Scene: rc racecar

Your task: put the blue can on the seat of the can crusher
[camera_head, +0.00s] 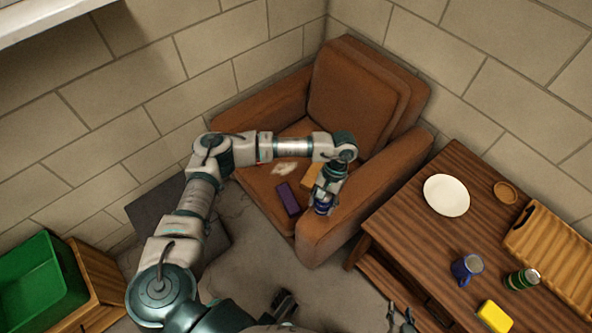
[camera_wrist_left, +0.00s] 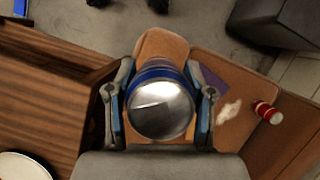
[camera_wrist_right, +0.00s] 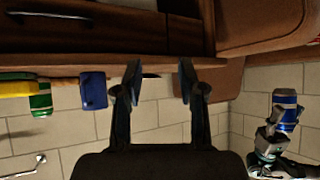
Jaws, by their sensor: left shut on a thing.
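My left gripper (camera_head: 325,200) is shut on the blue can (camera_head: 323,209), above the front of the armchair near its right armrest. In the left wrist view the blue can (camera_wrist_left: 160,105) sits between both fingers (camera_wrist_left: 160,110), its silver end facing the camera. The held can also shows in the right wrist view (camera_wrist_right: 284,104). My right gripper (camera_wrist_right: 158,82) is open and empty; its fingertips show at the lower edge of the head view (camera_head: 402,318). I cannot make out a can crusher in any view.
The brown armchair (camera_head: 360,85) carries a purple item (camera_head: 288,198), an orange item (camera_head: 312,176) and a red can (camera_wrist_left: 268,112). The wooden table (camera_head: 400,230) holds a plate (camera_head: 446,195), a blue mug (camera_head: 466,268), a green can (camera_head: 522,279) and a yellow block (camera_head: 494,316). A green bin (camera_head: 40,285) stands left.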

